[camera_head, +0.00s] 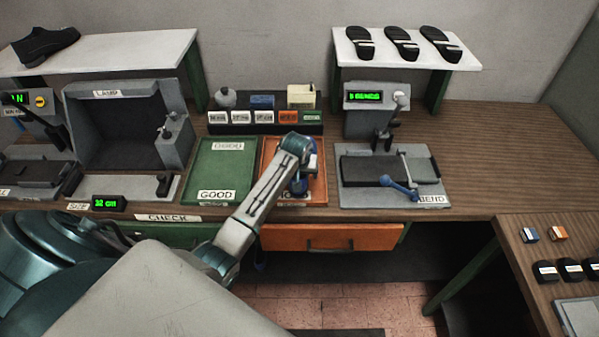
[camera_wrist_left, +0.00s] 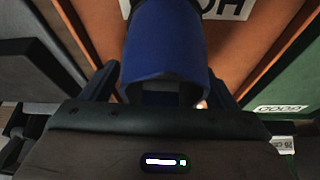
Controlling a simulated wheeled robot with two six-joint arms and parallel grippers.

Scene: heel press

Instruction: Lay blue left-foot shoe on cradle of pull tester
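A blue shoe (camera_wrist_left: 165,50) shows in the left wrist view between the fingers of my left gripper (camera_wrist_left: 165,88), which appear closed on its sides. Its sole and far end are hidden. In the head view my left gripper (camera_head: 300,178) is over the orange tray (camera_head: 317,160), with a bit of the blue shoe (camera_head: 298,186) showing; I cannot tell whether the shoe touches the tray. A device at the far left edge with a green display ending in N (camera_head: 18,98) may be the pull tester. Its dark lower part (camera_head: 35,172) is cut off by the frame. My right gripper is not in view.
A green GOOD tray (camera_head: 221,165) and an open lamp box (camera_head: 120,135) stand between the orange tray and the left device. A bend tester (camera_head: 392,180) stands to the right. A black shoe (camera_head: 45,45) and several soles (camera_head: 401,42) lie on raised shelves.

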